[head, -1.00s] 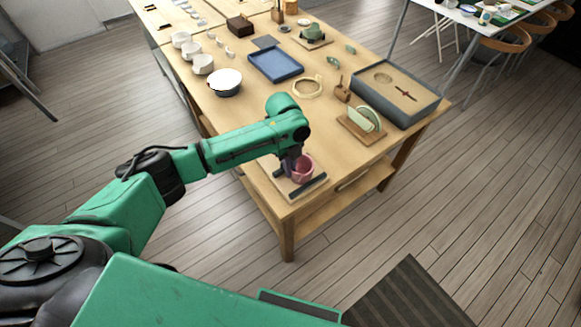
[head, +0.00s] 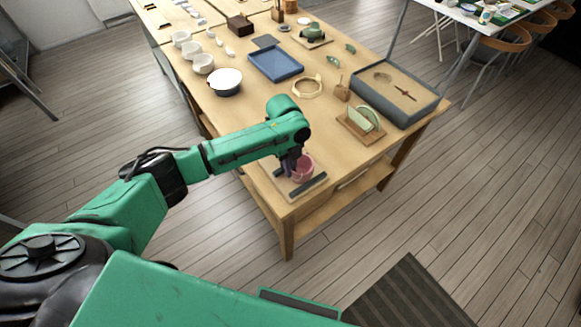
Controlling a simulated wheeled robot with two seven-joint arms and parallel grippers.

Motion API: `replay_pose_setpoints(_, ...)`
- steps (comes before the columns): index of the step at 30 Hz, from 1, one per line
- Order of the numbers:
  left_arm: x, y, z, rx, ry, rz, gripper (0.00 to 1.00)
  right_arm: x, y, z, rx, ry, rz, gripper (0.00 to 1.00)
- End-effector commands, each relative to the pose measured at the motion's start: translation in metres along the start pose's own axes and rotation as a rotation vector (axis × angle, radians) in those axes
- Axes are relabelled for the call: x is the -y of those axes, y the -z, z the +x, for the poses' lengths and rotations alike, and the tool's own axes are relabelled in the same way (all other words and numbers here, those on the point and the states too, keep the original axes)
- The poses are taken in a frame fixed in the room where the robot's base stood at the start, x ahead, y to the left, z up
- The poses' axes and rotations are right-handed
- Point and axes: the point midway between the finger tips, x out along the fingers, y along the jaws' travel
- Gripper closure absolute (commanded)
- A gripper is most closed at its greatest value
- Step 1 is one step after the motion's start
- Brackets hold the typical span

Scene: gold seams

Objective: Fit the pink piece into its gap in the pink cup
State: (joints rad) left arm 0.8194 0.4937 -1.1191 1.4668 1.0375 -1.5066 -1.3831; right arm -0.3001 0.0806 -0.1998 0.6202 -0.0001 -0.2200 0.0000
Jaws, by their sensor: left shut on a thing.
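The pink cup (head: 304,170) stands on a pale board (head: 283,187) with dark bars at the near corner of the wooden table. My left gripper (head: 291,167) reaches down at the cup's left side, touching it or very close to it. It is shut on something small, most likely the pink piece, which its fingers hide. The gap in the cup is hidden too, so I cannot tell how piece and gap line up. My right gripper is not in view.
A holder with green pieces (head: 361,122) and a large grey tray (head: 398,92) stand to the right. A wooden ring (head: 307,86), a blue tray (head: 275,64) and a white bowl (head: 226,82) lie further back. Bare table surrounds the board's far side.

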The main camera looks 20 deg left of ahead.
Motion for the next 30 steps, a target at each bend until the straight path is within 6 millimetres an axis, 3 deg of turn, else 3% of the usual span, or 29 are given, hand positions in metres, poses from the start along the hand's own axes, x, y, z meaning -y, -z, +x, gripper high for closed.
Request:
replay_pose_setpoints(27,-0.0001,-0.0003,0.0020,0.000,0.000,-0.001,1.00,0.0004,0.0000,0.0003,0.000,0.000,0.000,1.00)
replay_pose_setpoints(28,-0.0001,-0.0003,0.0020,0.000,0.000,-0.001,0.79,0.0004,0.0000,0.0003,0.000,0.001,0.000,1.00)
replay_pose_setpoints(30,-0.0001,-0.0003,0.0020,0.000,0.000,-0.001,0.55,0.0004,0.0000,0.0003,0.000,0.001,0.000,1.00)
